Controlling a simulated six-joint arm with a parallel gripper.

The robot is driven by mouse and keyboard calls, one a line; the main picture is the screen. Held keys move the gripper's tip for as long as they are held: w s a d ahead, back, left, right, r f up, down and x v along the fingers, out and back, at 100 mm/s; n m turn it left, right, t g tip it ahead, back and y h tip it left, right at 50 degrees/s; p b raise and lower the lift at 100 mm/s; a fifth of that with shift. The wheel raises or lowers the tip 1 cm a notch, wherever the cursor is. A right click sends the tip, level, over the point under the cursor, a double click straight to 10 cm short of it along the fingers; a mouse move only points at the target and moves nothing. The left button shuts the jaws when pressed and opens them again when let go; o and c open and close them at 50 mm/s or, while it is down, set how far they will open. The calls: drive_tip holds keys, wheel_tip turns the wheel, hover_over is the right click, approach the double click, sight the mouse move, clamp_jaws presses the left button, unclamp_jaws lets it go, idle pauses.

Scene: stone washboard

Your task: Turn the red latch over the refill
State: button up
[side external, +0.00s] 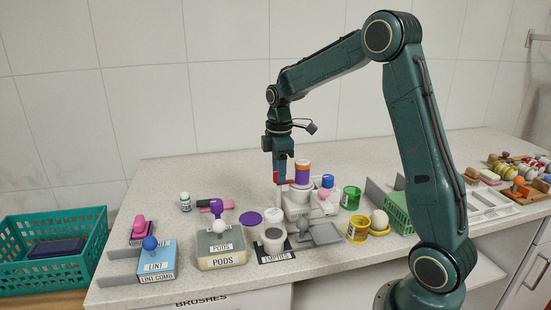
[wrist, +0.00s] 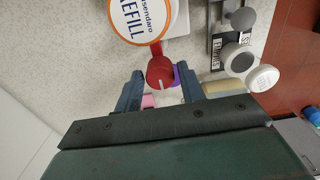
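The refill (wrist: 138,15) shows in the wrist view as a round white lid with an orange rim and "REFILL" lettering. In the side view the refill (side external: 302,166) is an orange and purple tub on the white stand. The red latch (wrist: 160,71) has a round knob with a white line, and a red arm runs from it toward the lid's edge. My gripper (wrist: 160,78) is open, with one finger on each side of the knob and small gaps visible. In the side view my gripper (side external: 280,180) points down at the stand's left side, partly hiding the latch.
A white stand (side external: 318,209) bears the refill and a blue-capped item (side external: 328,181). Nearby are a grey tray (side external: 322,235), a white tub on the "EMPTIES" mat (side external: 274,238), a green cup (side external: 350,197) and a "PODS" box (side external: 221,246).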

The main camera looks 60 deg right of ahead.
wheel_tip(320, 180, up, 14)
drive_tip(key=shift+f, duration=0.2)
idle(0.4)
drive_tip(key=shift+a, duration=0.15)
drive_tip(key=s+a+r+m+t, duration=0.2)
drive_tip(key=s+a+m+t, duration=0.15)
drive_tip(key=s+a, duration=0.7)
drive_tip(key=s+a+f+m+t, duration=0.1)
drive_tip(key=s+a+f+m, duration=0.1)
drive_tip(key=s, duration=0.4)
drive_tip(key=s+a+f+m+t, duration=0.1)
drive_tip(key=s+a+f+m, duration=0.2)
drive_tip(key=s, duration=0.3)
drive_tip(key=shift+s+a+f+m, duration=0.25)
drive_tip(key=shift+s+f+m, duration=0.05)
drive_tip(key=shift+f+m, duration=0.1)
idle(0.5)
